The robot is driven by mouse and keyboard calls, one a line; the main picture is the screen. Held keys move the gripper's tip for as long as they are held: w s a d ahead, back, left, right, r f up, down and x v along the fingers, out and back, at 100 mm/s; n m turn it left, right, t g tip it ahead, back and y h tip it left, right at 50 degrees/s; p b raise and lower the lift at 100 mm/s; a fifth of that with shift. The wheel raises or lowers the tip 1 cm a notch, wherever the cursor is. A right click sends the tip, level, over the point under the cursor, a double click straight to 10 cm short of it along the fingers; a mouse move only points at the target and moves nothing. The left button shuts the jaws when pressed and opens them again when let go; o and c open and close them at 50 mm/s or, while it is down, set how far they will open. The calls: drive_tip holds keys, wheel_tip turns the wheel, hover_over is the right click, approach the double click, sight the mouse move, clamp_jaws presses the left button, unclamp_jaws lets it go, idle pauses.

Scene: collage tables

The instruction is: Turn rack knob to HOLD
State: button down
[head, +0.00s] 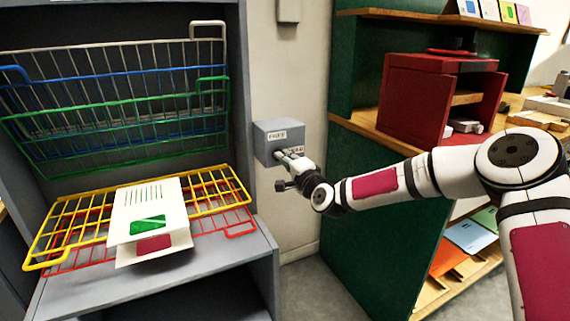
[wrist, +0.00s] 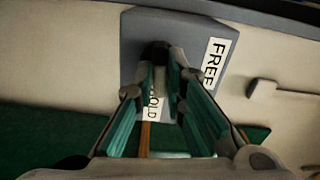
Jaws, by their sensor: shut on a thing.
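The grey knob box (head: 266,146) is fixed to the wall right of the wire rack. It also shows in the wrist view (wrist: 138,40). It has a FREE label (wrist: 214,62) and a HOLD label (wrist: 153,103), partly hidden by my fingers. The dark knob (wrist: 158,52) shows between my fingertips in the wrist view; in the head view it is hidden. My gripper (head: 286,158) reaches the box front from the right and is shut on the knob. Which label the knob points at cannot be told.
The rack has raised blue and green wire shelves (head: 120,110) and lowered yellow and red ones (head: 225,190), with printed sheets (head: 150,205) on the yellow one. A green shelf unit (head: 352,190) with a red cabinet (head: 415,95) stands to the right, behind my arm.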

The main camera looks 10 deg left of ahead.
drive_tip(key=shift+f+m, duration=0.1)
drive_tip(key=shift+m, duration=0.6)
drive_tip(key=shift+b, duration=0.3)
drive_tip(key=c, duration=1.6)
unclamp_jaws()
drive_tip(key=shift+c, duration=0.2)
drive_tip(key=v, duration=1.2)
